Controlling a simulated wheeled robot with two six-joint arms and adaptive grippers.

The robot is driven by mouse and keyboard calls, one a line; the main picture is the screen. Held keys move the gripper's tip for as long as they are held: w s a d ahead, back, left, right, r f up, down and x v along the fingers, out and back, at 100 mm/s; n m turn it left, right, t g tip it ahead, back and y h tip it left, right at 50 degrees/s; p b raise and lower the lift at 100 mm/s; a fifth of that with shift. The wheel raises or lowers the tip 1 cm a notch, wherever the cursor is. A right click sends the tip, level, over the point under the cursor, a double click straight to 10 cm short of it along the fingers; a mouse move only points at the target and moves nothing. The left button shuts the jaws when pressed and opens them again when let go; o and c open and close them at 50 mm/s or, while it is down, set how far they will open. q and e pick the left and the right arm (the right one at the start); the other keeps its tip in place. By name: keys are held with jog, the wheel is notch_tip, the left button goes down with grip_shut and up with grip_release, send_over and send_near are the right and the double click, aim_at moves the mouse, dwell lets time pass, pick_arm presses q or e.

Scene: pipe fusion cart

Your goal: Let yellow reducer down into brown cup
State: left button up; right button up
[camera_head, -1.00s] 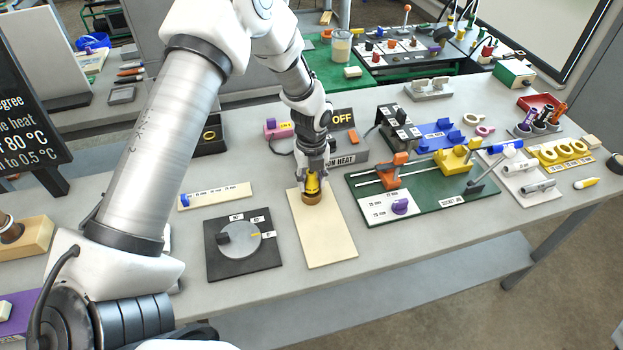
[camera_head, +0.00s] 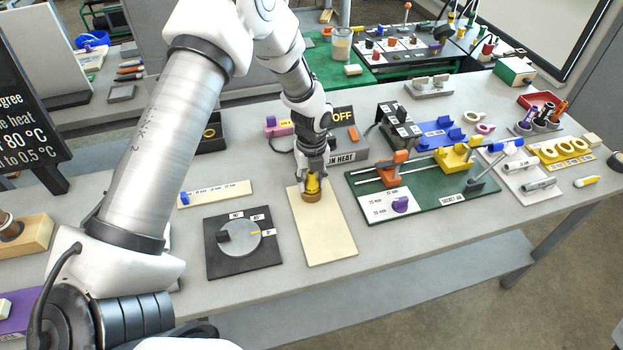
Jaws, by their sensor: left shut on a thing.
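The brown cup (camera_head: 312,197) stands upright on a cream board (camera_head: 328,236) near the middle of the bench. The yellow reducer (camera_head: 313,184) is between the fingertips of my left gripper (camera_head: 313,178), directly over the cup. The left gripper points down and is shut on the reducer. The reducer's lower end is at the cup's mouth; how deep it sits inside is hidden by the rim. My right gripper is not in view.
A black plate with a grey dial (camera_head: 240,243) lies left of the board. A green jig base (camera_head: 440,200) with orange and yellow clamps is to the right. The grey heater box (camera_head: 345,145) stands behind the gripper. Bare bench lies in front of the jig.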

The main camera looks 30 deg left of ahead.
pick_arm(q)
jog(key=shift+f, duration=0.4)
jog(key=o, duration=1)
jog(key=shift+o, duration=0.2)
jog(key=shift+r, duration=0.15)
